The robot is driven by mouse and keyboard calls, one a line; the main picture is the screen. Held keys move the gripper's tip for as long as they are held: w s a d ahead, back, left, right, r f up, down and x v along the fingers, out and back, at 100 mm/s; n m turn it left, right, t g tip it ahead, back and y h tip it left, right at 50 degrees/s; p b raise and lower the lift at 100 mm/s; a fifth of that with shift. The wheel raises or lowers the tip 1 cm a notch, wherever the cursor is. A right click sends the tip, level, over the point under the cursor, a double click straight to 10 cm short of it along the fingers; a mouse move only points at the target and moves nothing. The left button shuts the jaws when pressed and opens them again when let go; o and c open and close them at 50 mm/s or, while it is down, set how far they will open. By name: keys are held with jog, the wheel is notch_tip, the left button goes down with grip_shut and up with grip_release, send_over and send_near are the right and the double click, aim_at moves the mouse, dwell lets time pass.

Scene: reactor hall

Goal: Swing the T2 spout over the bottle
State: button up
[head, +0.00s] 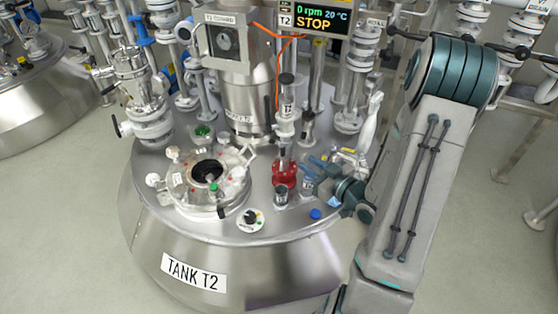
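A slim upright fitting with a T2 tag (287,112) rises from the lid of the tank marked TANK T2 (215,232). A red part (285,174) sits around its lower end. I cannot tell which piece here is the spout. A small grey cylinder (281,195) stands on the lid just in front of the red part; I cannot tell whether it is the bottle. My gripper (308,172) is low over the lid, just right of the red part, with bluish fingers pointing left. The view is too small to tell whether it is open or touches anything.
A round hatch (206,177) with clamps and a dark opening is at the lid's left. A black knob (250,220) and a blue cap (315,214) are near the front rim. A display (312,18) reads STOP, 0 rpm, 20 °C. Several pipes crowd behind.

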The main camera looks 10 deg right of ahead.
aim_at(284, 151)
jog(key=w+a+f+t+y+b, duration=0.1)
jog(key=w+a+b, duration=0.6)
jog(key=w, duration=0.3)
jog(key=shift+w+f, duration=0.15)
jog(key=shift+w, duration=0.25)
grip_shut()
